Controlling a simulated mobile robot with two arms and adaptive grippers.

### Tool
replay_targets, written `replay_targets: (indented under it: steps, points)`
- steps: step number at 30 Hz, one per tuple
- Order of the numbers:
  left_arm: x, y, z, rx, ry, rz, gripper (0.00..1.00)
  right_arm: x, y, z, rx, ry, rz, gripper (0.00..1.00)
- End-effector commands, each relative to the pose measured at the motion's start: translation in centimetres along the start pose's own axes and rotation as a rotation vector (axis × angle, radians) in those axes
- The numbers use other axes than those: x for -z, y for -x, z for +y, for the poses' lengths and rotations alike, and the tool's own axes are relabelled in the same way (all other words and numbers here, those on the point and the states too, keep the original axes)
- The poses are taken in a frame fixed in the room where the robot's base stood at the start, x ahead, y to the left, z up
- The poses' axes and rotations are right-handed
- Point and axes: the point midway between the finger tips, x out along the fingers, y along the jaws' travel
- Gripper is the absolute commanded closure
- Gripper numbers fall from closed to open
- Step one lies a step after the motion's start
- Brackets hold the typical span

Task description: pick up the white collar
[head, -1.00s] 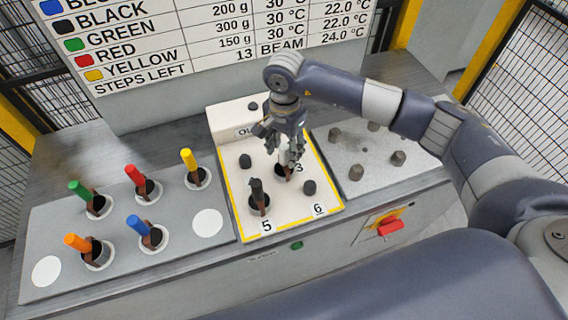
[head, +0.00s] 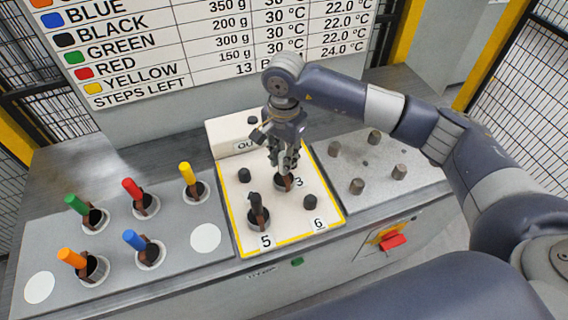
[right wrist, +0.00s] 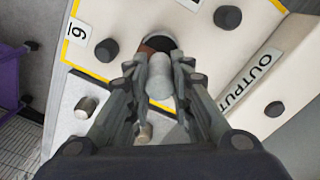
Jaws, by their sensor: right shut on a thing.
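The white collar has a pale upright handle (right wrist: 158,80) and a dark ring base (head: 283,183) in the spot marked 3 on the cream output panel (head: 278,225). My right gripper (head: 284,163) is above that spot, pointing down, with its fingers around the handle. In the right wrist view, the gripper (right wrist: 160,88) is shut on the handle, one finger on each side. The fingers hide most of the handle in the head view. The base still appears to sit in its spot. My left gripper is not in view.
A black-handled collar (head: 256,212) stands at spot 5, close to my right gripper. Dark pegs (head: 310,202) stand on the cream panel. A grey plate (head: 120,285) at left holds several coloured-handled collars. A speckled plate (head: 350,165) with metal pegs is at right.

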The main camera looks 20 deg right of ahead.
Motion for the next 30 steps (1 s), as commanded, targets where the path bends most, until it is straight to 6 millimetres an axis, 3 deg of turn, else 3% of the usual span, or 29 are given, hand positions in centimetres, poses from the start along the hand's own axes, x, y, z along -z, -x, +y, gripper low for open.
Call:
replay_targets:
  steps: [3,18,24,30]
  points:
    - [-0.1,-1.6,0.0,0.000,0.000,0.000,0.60,-0.2,1.4,0.2,0.005,0.004,0.003,1.00]
    - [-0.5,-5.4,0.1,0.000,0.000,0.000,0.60,-7.1,2.2,8.0,0.004,0.005,0.002,1.00]
    - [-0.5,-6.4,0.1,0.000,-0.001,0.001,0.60,-9.3,2.6,10.5,0.004,0.004,0.002,1.00]
    - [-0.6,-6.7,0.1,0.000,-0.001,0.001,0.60,-10.4,3.1,11.7,0.004,0.001,0.001,1.00]
